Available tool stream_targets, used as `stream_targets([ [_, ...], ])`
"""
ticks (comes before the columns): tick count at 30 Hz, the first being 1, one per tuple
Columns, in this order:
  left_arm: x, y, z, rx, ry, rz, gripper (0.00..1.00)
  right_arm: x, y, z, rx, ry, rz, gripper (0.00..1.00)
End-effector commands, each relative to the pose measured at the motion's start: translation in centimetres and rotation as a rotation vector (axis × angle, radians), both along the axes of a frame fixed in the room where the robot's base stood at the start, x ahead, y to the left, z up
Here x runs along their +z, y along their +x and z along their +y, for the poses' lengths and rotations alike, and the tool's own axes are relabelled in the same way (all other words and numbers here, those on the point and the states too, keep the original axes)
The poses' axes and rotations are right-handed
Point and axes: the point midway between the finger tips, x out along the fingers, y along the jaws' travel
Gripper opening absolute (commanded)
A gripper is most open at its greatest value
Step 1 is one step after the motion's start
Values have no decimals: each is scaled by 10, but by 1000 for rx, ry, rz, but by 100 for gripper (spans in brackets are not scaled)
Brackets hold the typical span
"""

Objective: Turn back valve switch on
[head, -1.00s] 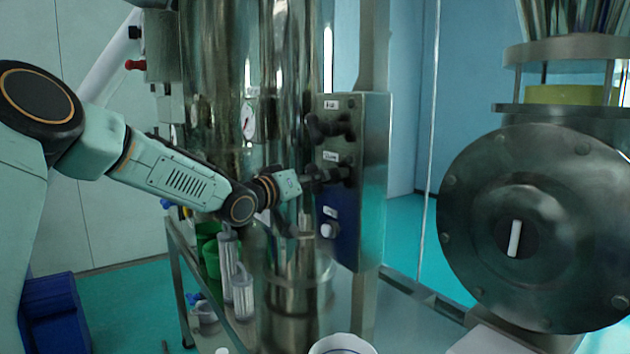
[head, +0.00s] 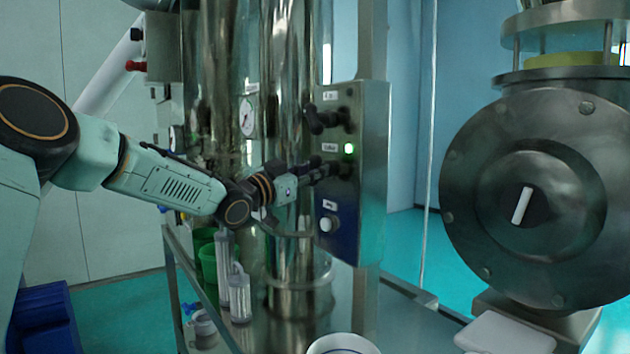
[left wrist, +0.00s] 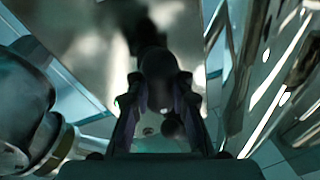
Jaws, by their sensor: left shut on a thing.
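The steel control panel (head: 372,190) stands at the middle of the head view, with a dark front face. The black valve switch (head: 343,167) is its middle control, beside a lit green lamp (head: 349,149). My left gripper (head: 322,173) reaches it from the left and is shut on the switch, partly hiding it. In the left wrist view, the gripper's fingers (left wrist: 160,112) stand on both sides of the round black switch knob (left wrist: 158,68). My right gripper is not in view.
Another black switch (head: 330,120) sits above and a white button (head: 328,224) below. Tall shiny steel columns (head: 285,70) with a pressure gauge (head: 247,118) stand left of the panel. A large round steel machine (head: 523,260) fills the right side.

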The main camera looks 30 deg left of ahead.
Motion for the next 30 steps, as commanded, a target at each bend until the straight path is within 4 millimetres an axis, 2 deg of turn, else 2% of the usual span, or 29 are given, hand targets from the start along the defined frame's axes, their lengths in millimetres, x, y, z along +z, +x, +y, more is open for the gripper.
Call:
stream_targets([
  [1,-6,0,0,-1,31,-8,0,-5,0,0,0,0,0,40],
  [13,-5,0,-1,-3,214,-80,0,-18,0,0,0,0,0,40],
  [30,-4,0,-1,-3,249,-94,0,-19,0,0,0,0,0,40],
])
